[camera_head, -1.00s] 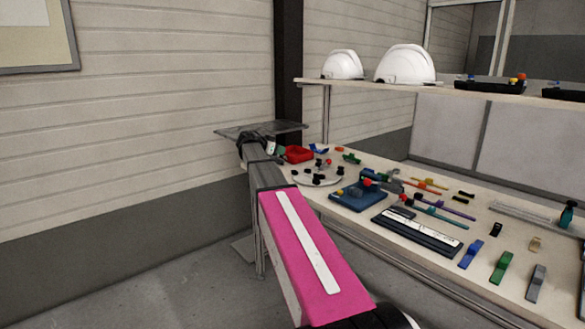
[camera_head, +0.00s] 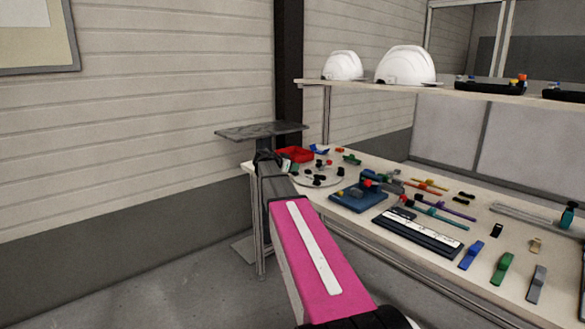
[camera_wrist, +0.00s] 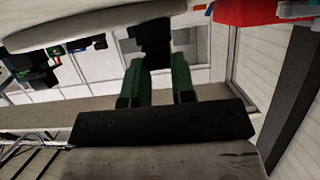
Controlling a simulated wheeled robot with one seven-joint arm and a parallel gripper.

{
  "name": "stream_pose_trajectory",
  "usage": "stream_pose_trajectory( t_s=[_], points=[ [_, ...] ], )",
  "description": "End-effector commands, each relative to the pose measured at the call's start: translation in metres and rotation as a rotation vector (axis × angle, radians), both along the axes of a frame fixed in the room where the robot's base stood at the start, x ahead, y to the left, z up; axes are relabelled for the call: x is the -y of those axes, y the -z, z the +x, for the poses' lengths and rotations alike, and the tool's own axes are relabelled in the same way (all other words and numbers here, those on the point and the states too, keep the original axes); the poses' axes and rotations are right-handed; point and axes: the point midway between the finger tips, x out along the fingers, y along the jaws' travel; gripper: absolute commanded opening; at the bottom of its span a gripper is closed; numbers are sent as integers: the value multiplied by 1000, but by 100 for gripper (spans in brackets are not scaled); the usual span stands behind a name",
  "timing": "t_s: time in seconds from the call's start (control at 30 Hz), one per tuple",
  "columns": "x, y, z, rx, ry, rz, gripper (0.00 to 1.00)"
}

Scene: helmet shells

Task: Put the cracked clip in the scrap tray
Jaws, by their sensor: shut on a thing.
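My gripper (camera_head: 268,158) is at the far left end of the workbench, just left of the red tray (camera_head: 294,154), which I take as the scrap tray. In the wrist view my gripper's green fingers (camera_wrist: 160,72) are shut on a black clip (camera_wrist: 153,36). A crack in the clip cannot be made out. The red tray also shows at the top right of the wrist view (camera_wrist: 255,10), apart from the clip. In the head view the clip is hidden by my arm.
A pale round plate (camera_head: 330,181) with several dark clips lies right of the red tray. A blue fixture (camera_head: 350,199) and a black-and-white keyboard-like panel (camera_head: 425,233) lie nearer. A grey stand (camera_head: 262,131) rises behind my gripper. White helmets (camera_head: 404,66) sit on the shelf.

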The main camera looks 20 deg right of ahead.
Motion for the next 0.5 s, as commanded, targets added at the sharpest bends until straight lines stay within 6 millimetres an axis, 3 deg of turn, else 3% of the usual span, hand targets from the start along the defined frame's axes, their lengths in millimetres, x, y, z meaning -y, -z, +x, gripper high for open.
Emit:
stream_pose_trajectory(
  t_s=[0.23,0.27,0.3,0.5],
  points=[
    [0,4,0,0,0,1,2],
    [0,3,0,1,-1,0,34],
    [0,3,0,1,0,0,47],
    [0,3,0,0,0,0,49]
  ],
)
